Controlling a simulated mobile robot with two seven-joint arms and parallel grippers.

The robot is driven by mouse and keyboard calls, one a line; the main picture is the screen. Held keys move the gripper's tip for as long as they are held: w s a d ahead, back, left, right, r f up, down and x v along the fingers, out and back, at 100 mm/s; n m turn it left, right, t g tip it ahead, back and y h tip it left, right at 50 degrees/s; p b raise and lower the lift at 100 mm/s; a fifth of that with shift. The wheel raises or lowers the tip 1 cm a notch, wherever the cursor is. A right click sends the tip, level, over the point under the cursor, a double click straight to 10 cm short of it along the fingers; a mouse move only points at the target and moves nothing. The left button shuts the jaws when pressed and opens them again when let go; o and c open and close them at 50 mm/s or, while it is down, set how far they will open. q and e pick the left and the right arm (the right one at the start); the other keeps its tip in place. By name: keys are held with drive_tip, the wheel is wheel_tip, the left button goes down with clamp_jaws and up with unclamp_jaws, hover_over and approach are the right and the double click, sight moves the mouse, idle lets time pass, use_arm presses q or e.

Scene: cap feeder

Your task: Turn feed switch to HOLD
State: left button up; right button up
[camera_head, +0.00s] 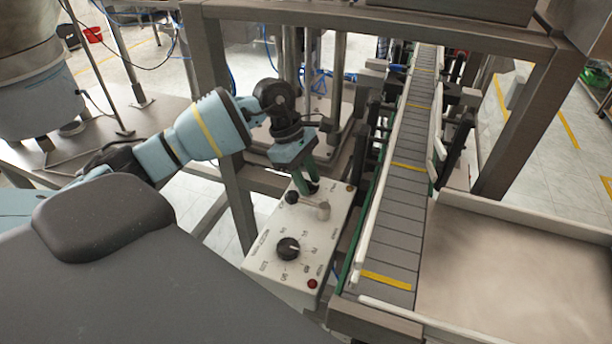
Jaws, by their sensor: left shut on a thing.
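A pale control panel (262,258) stands below my left arm, beside the conveyor. The labels are too small to read, so I cannot tell which position is HOLD. My right gripper is not in view.
A red button (312,284) sits at the panel's near corner. The slatted conveyor (398,210) runs just right of the panel, with a wide tray (520,270) beyond it. A metal frame post (220,130) stands close to my left arm.

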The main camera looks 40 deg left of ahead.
use_arm(q)
drive_tip(key=n, duration=0.1)
drive_tip(key=n+t+p, duration=0.1)
drive_tip(key=n, duration=0.1)
drive_tip(key=shift+s+r+n, duration=0.15)
drive_tip(key=shift+r+n, duration=0.05)
drive_tip(key=shift+n, duration=0.1)
drive_tip(key=shift+s+d+f+n+t+y+p, duration=0.1)
drive_tip(key=shift+n+t+y+p, duration=0.3)
drive_tip(key=shift+n, duration=0.55)
drive_tip(key=shift+f+n+t+y+p, duration=0.1)
drive_tip(key=shift+n+t+y, duration=0.1)
drive_tip(key=shift+n+t, duration=0.55)
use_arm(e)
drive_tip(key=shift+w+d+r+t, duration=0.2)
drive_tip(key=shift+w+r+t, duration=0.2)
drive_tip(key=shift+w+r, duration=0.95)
use_arm(q)
drive_tip(key=shift+n+g, duration=0.25)
drive_tip(key=shift+n, duration=0.25)
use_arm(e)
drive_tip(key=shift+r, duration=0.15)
use_arm(q)
drive_tip(key=o, duration=1)
drive_tip(key=shift+c, duration=0.2)
